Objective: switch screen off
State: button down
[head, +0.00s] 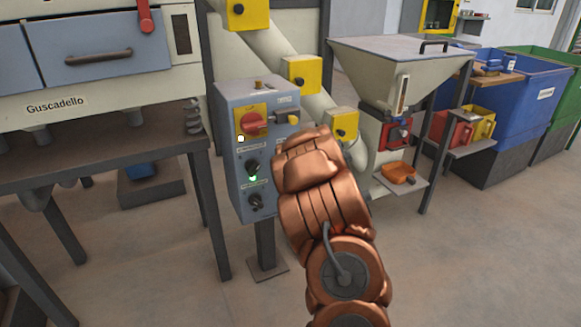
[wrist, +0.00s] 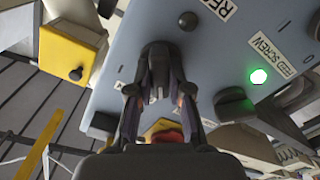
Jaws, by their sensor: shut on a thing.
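The grey control box (head: 233,165) stands on a post at the centre of the head view. It has a red rotary switch (head: 252,123) on a yellow plate and dark knobs on its front. My gripper (wrist: 160,85) is at the box face in the wrist view. Its fingers are closed around a small dark knob, mostly hidden between them. Its label is not readable. Right of the gripper are another dark knob (wrist: 235,103), a lit green lamp (wrist: 258,76) and a label reading "FEED SCREW" (wrist: 285,55). In the head view, my arm hides the gripper and the box's right side.
A grey machine table (head: 100,150) stands close on the left. A hopper (head: 395,70) with a small orange scoop (head: 398,172) stands to the right. Blue (head: 520,105) and green (head: 565,95) bins are farther right. The floor in front is clear.

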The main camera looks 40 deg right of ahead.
jog(key=shift+n, duration=0.5)
jog(key=shift+b, duration=0.3)
jog(key=c, duration=1.1)
grip_release()
jog(key=shift+s, duration=0.1)
jog(key=shift+v, duration=3.7)
